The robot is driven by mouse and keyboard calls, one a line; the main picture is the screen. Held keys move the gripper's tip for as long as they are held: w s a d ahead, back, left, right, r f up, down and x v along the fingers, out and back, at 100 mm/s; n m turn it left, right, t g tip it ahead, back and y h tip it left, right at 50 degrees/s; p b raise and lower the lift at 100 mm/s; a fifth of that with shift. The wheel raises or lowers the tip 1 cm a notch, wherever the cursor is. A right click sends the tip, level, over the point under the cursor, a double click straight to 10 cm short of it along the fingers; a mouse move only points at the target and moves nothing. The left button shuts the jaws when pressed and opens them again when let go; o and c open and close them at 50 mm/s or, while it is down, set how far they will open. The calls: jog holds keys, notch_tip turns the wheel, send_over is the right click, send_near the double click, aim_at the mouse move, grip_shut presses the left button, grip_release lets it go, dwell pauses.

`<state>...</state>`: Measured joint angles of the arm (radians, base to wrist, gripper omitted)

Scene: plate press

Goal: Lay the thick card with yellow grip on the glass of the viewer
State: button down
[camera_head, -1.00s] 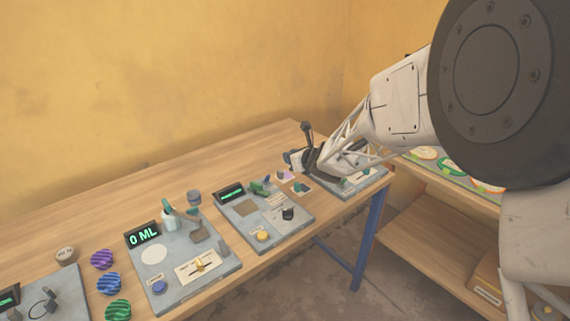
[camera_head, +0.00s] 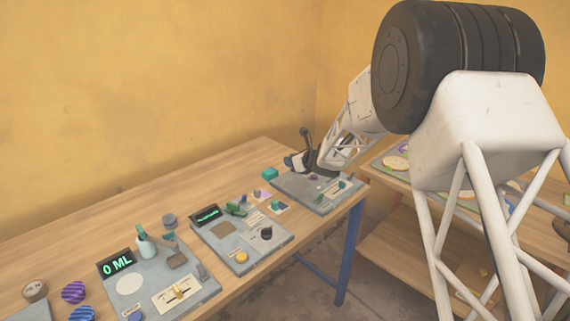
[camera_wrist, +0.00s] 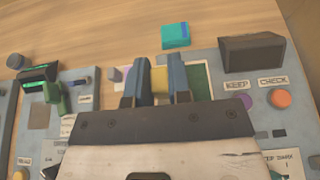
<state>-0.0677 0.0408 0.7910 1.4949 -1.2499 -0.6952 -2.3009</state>
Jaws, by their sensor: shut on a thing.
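My gripper (camera_wrist: 161,82) is shut on the yellow grip (camera_wrist: 160,79), with a dark blue-grey finger on each side. Pale and green surfaces show around the fingers; I cannot tell how much of them is the held card. In the head view my gripper (camera_head: 316,163) hangs over the far grey panel (camera_head: 300,193), and the card cannot be made out there. The wrist view shows the right panel, with KEEP and CHECK labels, a dark box (camera_wrist: 250,53) and an orange button (camera_wrist: 280,98). I cannot tell which surface is the viewer's glass.
A teal block (camera_wrist: 175,36) stands on the table beyond the fingers. A middle panel (camera_head: 240,240) with a green trace screen (camera_head: 205,215) lies to the left, and a 0 ML panel (camera_head: 160,280) lies nearer. Striped knobs (camera_head: 73,292) are at the front left.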

aim_at(294, 187)
jog(key=shift+w+d+f, duration=0.15)
jog(key=shift+w+d, duration=0.35)
jog(key=shift+w, duration=0.1)
jog(key=shift+f, duration=0.25)
jog(key=shift+f, duration=3.65)
jog(key=shift+f, duration=0.6)
jog(key=c, duration=1)
grip_release()
jog(key=shift+r, duration=0.1)
